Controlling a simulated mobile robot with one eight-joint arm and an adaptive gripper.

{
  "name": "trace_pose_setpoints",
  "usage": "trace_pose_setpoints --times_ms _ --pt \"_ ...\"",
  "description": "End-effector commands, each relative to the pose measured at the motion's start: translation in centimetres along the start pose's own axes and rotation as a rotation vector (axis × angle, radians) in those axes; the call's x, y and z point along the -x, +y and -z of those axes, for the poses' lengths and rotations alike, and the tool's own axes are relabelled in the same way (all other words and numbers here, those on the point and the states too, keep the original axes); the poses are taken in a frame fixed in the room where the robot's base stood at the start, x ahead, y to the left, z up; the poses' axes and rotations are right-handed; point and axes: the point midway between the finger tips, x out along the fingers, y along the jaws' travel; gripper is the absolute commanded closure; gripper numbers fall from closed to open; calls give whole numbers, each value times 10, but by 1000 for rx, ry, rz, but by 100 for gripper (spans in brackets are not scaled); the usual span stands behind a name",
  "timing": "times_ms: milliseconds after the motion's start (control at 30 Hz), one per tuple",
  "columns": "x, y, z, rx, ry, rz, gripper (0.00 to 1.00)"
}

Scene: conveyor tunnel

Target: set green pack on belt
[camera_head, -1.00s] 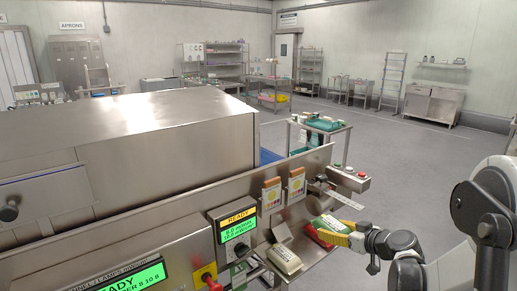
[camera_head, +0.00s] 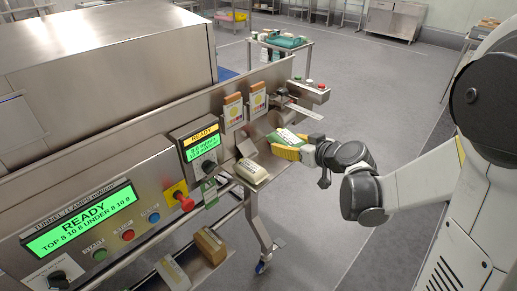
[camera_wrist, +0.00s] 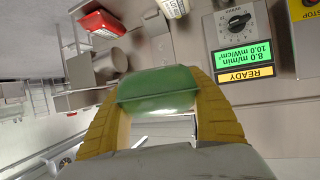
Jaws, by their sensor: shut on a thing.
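The green pack (camera_head: 287,135), green with a white part, is held between the yellow fingers of my gripper (camera_head: 288,148). The wrist view shows its green face (camera_wrist: 158,92) gripped from both sides by the yellow fingers (camera_wrist: 160,115). My gripper holds it in front of the machine's front panel, right of the small READY display. A short piece of blue belt (camera_head: 227,73) shows past the end of the steel tunnel housing; the rest is hidden by the housing and the panel.
The steel tunnel (camera_head: 110,55) fills the left. The sloping front panel carries a large green display (camera_head: 82,220), a red stop button (camera_head: 186,202) and two card holders (camera_head: 233,110). A cream pack (camera_head: 251,172) sits below the panel. Open floor lies right.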

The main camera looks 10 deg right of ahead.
Motion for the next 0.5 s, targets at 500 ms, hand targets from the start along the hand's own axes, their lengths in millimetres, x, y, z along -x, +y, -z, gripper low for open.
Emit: trace_pose_setpoints --times_ms 500 --pt "-90 108 -42 95 22 214 83"
